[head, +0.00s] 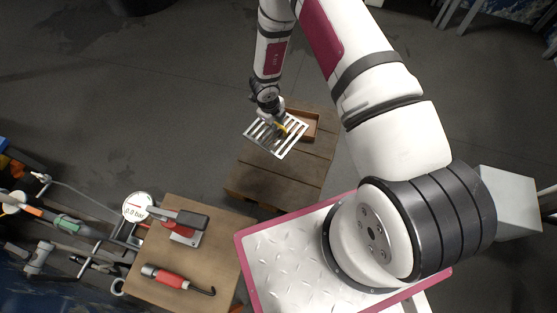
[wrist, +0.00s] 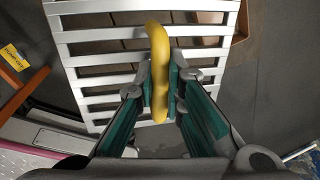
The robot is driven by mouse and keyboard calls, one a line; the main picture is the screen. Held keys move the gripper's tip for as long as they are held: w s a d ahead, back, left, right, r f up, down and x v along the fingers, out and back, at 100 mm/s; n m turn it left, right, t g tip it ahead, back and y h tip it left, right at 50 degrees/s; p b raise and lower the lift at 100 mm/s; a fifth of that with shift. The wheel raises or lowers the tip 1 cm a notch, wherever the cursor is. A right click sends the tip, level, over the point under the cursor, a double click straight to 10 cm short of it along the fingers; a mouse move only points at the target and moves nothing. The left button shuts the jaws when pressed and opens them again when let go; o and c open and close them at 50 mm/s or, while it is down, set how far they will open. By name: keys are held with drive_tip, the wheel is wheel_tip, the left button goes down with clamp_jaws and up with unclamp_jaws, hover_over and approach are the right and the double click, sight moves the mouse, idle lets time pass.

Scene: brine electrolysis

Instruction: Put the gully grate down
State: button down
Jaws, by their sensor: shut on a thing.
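The gully grate (head: 281,152) is a pale metal grid of parallel bars with a yellow handle (wrist: 159,60). My gripper (head: 274,124) is over the grate in the head view. In the wrist view its teal-padded fingers (wrist: 160,92) are shut on the yellow handle, one on each side. The grate (wrist: 95,58) spreads out beyond the fingertips. In the head view the grate shows over a low wooden platform (head: 262,180). I cannot tell whether it touches the platform or hangs above it.
A brown open tray (head: 312,119) is on the platform beside the grate, partly hidden. Open floor lies left of the platform.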

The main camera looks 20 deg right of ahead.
drive_tip(key=shift+s+f+m+g+b, duration=0.4)
drive_tip(key=shift+s+f+m+b, duration=0.4)
drive_tip(key=shift+f+m+b, duration=2.5)
drive_tip(key=shift+s+f+m+g+b, duration=0.6)
drive_tip(key=shift+f+m+b, duration=1)
drive_tip(key=shift+f, duration=3.35)
drive_tip(key=shift+s+f+m+g+b, duration=0.2)
drive_tip(key=shift+s+f+m+b, duration=0.75)
drive_tip(key=shift+f+m+b, duration=2.35)
drive_tip(key=shift+f+n, duration=1.2)
drive_tip(key=shift+f, duration=0.15)
drive_tip(key=c, duration=2.1)
unclamp_jaws()
drive_tip(key=o, duration=0.5)
wheel_tip(320, 180, up, 12)
drive_tip(key=w+a, duration=0.1)
drive_tip(key=shift+w+a+f, duration=0.15)
drive_tip(key=shift+a, duration=0.25)
